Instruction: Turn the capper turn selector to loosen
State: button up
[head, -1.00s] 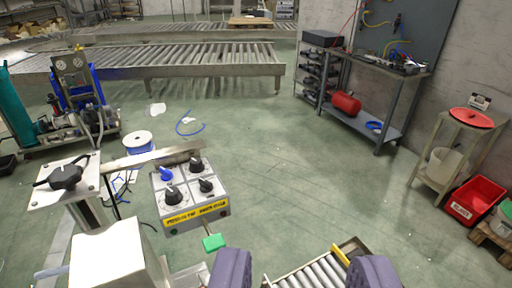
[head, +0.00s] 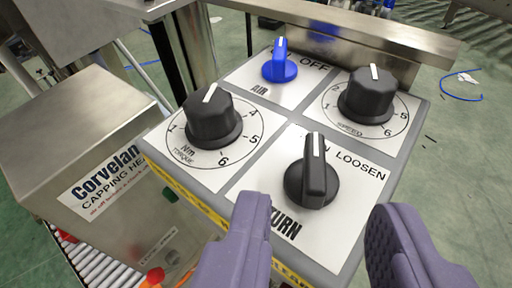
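The turn selector (head: 313,178) is a black pointer knob on the front right plate of the capper's control box (head: 285,127). Its white line points up, toward the partly hidden label left of LOOSEN. The word LOOSEN (head: 360,166) is printed to the knob's upper right, and TURN, partly covered, is below it. My gripper (head: 318,225) is open, with one purple finger at the lower left of the knob and the other at the lower right. The fingers are apart from the knob, and nothing is between their tips.
On the same box are a black torque dial (head: 212,120), a black speed dial (head: 368,98) and a blue air knob (head: 280,64), all close to the selector. The metal Corvelan capping head (head: 85,160) stands at left. Open green floor lies at right.

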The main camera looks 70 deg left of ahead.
aim_at(316, 166)
jog(key=x, duration=0.5)
jog(key=shift+w+a+f, duration=0.15)
grip_shut()
jog(key=shift+b, duration=0.5)
